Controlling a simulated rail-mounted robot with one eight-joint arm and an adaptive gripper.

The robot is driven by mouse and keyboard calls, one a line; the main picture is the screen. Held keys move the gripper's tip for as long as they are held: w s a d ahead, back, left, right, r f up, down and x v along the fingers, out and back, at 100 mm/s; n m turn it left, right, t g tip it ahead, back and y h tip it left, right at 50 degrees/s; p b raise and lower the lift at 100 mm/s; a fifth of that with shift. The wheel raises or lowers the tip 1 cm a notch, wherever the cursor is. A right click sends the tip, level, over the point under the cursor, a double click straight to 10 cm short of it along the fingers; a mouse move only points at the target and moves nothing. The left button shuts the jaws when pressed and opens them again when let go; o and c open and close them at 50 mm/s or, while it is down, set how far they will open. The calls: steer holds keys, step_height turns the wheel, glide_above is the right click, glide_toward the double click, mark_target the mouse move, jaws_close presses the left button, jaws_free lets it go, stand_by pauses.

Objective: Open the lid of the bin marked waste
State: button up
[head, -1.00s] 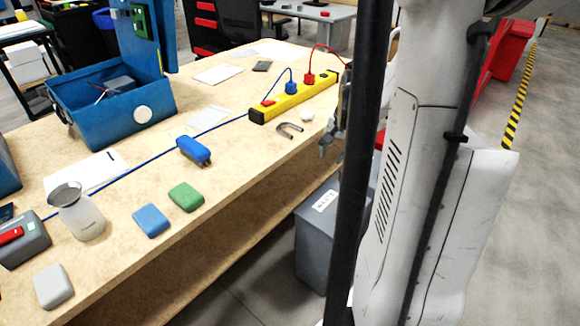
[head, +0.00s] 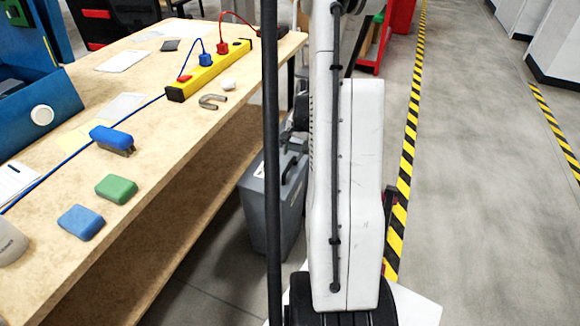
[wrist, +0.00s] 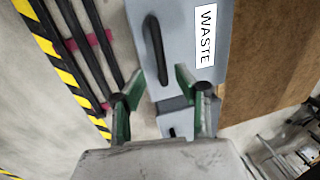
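The waste bin (head: 257,215) is a grey box standing on the floor beside the workbench, partly hidden by my arm and a dark upright pole. In the wrist view its grey lid (wrist: 185,32) fills the upper middle, with a white label (wrist: 206,36) reading WASTE and a black bar handle (wrist: 154,50). The lid looks shut. My gripper (wrist: 160,74) is open and empty, its green fingers pointing at the lid. The handle's near end shows between the fingertips; I cannot tell how far off it is. In the head view the gripper is mostly hidden behind my arm.
Open floor (head: 480,200) lies right of the yellow-black stripe.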

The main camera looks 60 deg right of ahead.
mark_target(289, 165)
steer(key=f, duration=0.3)
steer(key=w+f+b, duration=0.1)
steer(key=f, duration=0.2)
steer(key=shift+w+a, duration=0.1)
steer(key=shift+a, duration=0.05)
jaws_close()
